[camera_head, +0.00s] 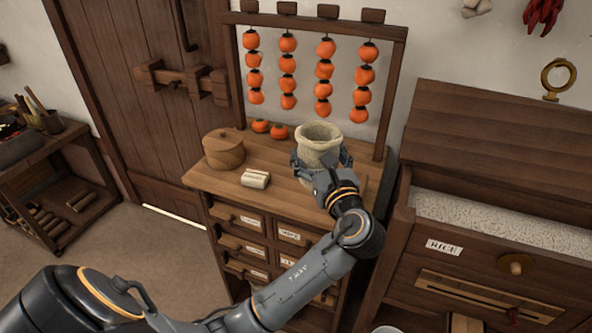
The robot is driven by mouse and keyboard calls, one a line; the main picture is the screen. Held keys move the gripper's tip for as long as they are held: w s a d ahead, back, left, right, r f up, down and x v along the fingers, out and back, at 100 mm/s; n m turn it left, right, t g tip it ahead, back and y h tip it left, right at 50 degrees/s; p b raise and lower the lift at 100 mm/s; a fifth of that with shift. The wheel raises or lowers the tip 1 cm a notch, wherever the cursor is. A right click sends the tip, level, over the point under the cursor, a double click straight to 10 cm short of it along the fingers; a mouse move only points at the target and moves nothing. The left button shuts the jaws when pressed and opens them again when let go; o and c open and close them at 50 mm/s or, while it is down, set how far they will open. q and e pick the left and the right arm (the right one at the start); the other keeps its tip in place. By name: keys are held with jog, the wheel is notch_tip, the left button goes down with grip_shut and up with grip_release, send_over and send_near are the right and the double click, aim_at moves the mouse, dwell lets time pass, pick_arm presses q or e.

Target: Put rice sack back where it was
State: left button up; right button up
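The rice sack (319,135) is a small cream cloth sack with an open, rolled rim. It is upright at the right part of the top of the wooden drawer cabinet (270,199). My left gripper (321,159) has its fingers on both sides of the sack and appears shut on it. The gripper hides the sack's lower part, so I cannot tell whether its base touches the cabinet top. My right gripper is not in view.
A round lidded wooden box (223,151), a small pale bundle (255,179) and two loose persimmons (269,128) are on the cabinet. Strung persimmons (324,69) hang behind. A rice chest (489,241) labelled RICE stands open at right. A low bench (50,165) is at left.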

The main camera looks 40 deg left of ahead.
pick_arm(q)
jog(key=shift+w+a+f, duration=1.1)
jog(key=shift+a+f, duration=0.2)
jog(key=shift+f, duration=0.6)
jog(key=shift+w+a+f, duration=1.05)
jog(key=shift+a+f, duration=0.25)
jog(key=shift+f, duration=0.6)
jog(key=shift+w+a+f, duration=1.1)
jog(key=shift+a+f, duration=0.2)
jog(key=shift+f, duration=0.6)
jog(key=shift+f, duration=0.1)
jog(key=o, duration=1.2)
jog(key=shift+c, duration=0.2)
